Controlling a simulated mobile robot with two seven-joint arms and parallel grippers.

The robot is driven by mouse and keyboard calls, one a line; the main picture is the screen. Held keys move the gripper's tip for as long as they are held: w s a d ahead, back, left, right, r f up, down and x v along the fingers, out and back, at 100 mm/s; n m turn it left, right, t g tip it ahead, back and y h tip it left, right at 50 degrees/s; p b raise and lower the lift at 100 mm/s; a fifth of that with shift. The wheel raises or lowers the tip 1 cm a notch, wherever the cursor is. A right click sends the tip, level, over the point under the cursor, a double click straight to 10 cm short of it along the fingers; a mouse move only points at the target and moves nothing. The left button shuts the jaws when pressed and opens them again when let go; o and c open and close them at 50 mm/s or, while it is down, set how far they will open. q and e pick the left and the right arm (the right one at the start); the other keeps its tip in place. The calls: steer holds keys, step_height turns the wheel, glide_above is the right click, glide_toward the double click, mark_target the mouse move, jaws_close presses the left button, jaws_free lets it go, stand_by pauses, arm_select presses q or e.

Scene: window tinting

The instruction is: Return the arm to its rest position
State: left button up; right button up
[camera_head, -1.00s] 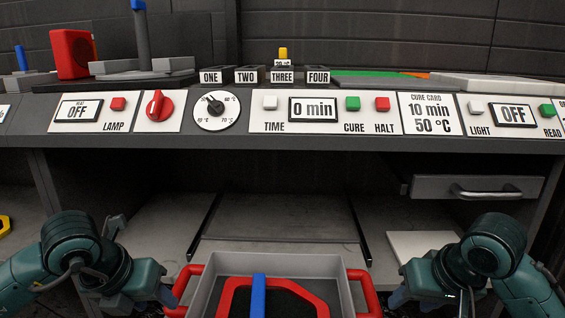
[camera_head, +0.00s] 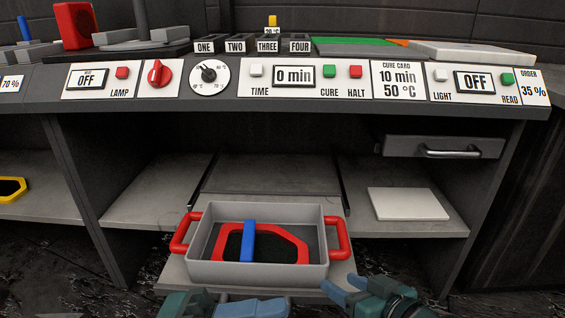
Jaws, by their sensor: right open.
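My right gripper (camera_head: 347,288) is at the bottom edge, in front of and to the right of the grey tray, open and empty, apart from the red handle. Part of my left gripper (camera_head: 250,307) shows at the bottom left of centre; its fingers are mostly cut off, so its opening cannot be told. The grey tray (camera_head: 200,270) with red handles (camera_head: 342,240) stands on the middle shelf (camera_head: 170,277) of the bench. In it lie a red frame with a dark pane (camera_head: 292,240) and a blue bar (camera_head: 248,241).
The bench front panel (camera_head: 300,103) spans the view above, with buttons and displays. A drawer (camera_head: 445,147) is shut at right. A white board (camera_head: 408,204) lies on the right shelf. A yellow-rimmed piece (camera_head: 10,188) lies on the left shelf.

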arm_select(q)
steer(key=w+a+r+n+t+p, duration=0.1)
steer(key=w+a+r+n+t, duration=0.25)
steer(key=n+t, duration=0.95)
steer(key=w+a+f+n+t+y+p, duration=0.15)
steer(key=a+f+n+t+y, duration=0.35)
steer(key=n+y, duration=0.85)
arm_select(e)
steer(key=s+a+r+n+t+y, duration=0.25)
steer(key=s+r+t, duration=0.35)
steer(key=s+r, duration=0.4)
arm_select(q)
steer(key=s+a+r+n+g+y+p, duration=0.1)
steer(key=a+r+n+g+y+p, duration=0.1)
steer(key=p, duration=1.7)
steer(key=s+a+r+n+g+y+p, duration=0.1)
steer(key=r+g+p, duration=0.4)
steer(key=p, duration=1.4)
step_height(320, 180, up, 2)
steer(key=shift+a+r+n+y, duration=0.1)
steer(key=shift+a+n+y, duration=0.6)
steer(key=shift+n+y, duration=0.2)
arm_select(e)
steer(key=s+d+r+m+g+h, duration=0.2)
steer(key=d+r+g+h, duration=0.3)
steer(key=r, duration=0.6)
steer(key=shift+s+d+m+g+h, duration=0.15)
steer(key=shift+d+m+g+h, duration=0.3)
steer(key=shift+g, duration=0.45)
steer(key=shift+a, duration=0.15)
